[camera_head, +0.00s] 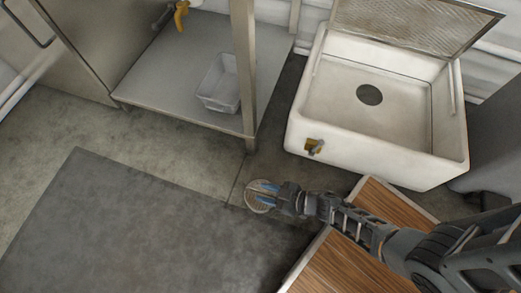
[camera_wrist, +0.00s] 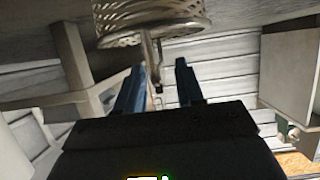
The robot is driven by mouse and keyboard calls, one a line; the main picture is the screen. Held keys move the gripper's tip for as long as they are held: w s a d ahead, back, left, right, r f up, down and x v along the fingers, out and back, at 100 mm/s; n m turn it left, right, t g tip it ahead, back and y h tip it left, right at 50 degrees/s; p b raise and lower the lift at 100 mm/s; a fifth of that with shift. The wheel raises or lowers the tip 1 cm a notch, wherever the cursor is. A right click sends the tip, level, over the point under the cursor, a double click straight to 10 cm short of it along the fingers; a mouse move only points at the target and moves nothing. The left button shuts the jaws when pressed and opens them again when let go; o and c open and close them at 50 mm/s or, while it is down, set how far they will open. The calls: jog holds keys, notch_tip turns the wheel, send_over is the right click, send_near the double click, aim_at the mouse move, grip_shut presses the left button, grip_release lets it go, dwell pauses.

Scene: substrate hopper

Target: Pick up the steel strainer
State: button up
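The steel strainer is a round perforated metal basket with a thin central stem. In the head view the strainer (camera_head: 254,201) shows as a pale disc in front of the sink, partly covered by my gripper (camera_head: 268,193). In the wrist view the strainer (camera_wrist: 150,20) is at the top, against a grey surface, with its stem pointing down the picture. My gripper (camera_wrist: 160,82) has its two blue fingers apart. The stem's end shows in the gap, nearer the left finger, with clear space to the right finger. I cannot tell whether the stem touches a finger.
A white sink (camera_head: 433,166) with a raised grate (camera_head: 405,25) stands right of centre. A steel shelf (camera_head: 165,75) holds a grey bin (camera_head: 221,84) and a yellow-handled item (camera_head: 181,16). A wood-topped piece (camera_head: 325,265) lies under my arm. The dark mat (camera_head: 130,225) is clear.

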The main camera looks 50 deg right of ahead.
jog(key=shift+x, duration=1.15)
jog(key=shift+c, duration=0.3)
grip_shut()
